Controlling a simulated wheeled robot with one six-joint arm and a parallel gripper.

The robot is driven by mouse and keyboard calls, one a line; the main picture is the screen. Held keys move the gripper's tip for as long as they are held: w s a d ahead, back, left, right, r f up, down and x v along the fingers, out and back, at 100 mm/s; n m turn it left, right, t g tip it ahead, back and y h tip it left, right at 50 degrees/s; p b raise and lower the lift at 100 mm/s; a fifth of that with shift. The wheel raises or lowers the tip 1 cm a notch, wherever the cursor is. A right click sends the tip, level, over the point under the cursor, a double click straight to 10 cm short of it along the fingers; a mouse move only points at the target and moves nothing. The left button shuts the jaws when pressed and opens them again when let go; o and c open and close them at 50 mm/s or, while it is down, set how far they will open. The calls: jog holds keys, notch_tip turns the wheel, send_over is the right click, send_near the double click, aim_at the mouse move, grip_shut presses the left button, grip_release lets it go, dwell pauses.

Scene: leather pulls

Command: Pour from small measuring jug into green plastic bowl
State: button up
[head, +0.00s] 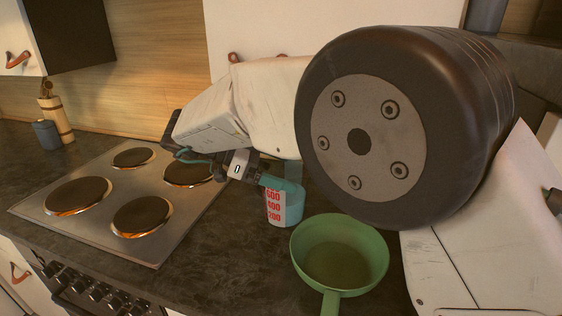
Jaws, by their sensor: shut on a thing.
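The small measuring jug (284,211) is light blue with red numbers 600, 400 and 200 on its side. It looks nearly upright, just behind and left of the green bowl. My gripper (281,184) is shut on the jug near its rim, with teal fingers. The green plastic bowl (376,278) stands on the dark worktop with its handle towards the front. Its inside shows a darker, brownish green bottom; I cannot tell if it holds anything. The jug's contents are hidden, and I cannot tell whether its base touches the worktop.
A steel hob (99,208) with several round plates lies left of the jug. A blue-grey cup (47,134) and a wooden utensil holder (58,119) stand at the back left. Bare dark worktop (232,268) lies between hob and bowl.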

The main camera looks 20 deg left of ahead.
aim_at(297, 182)
jog(key=shift+d+r+m, duration=0.1)
jog(key=shift+r+m, duration=0.05)
jog(key=shift+m, duration=0.15)
jog(key=shift+s+d+f+m+y, duration=0.25)
jog(key=shift+s+d+m+y, duration=0.15)
jog(key=shift+d+y, duration=0.4)
jog(key=shift+s+d+f+m+y, duration=0.35)
jog(key=shift+d+y, duration=0.3)
jog(key=shift+y, duration=0.35)
jog(key=shift+s+d+f+m+y, duration=0.25)
jog(key=shift+d+m+y, duration=0.2)
jog(key=shift+d+y, duration=0.35)
jog(key=shift+s+d+f+t+y, duration=0.3)
jog(key=shift+d+f+t+y, duration=0.2)
jog(key=shift+y, duration=0.4)
jog(key=shift+a+f+m+y, duration=0.1)
jog(key=shift+f+m+y, duration=0.2)
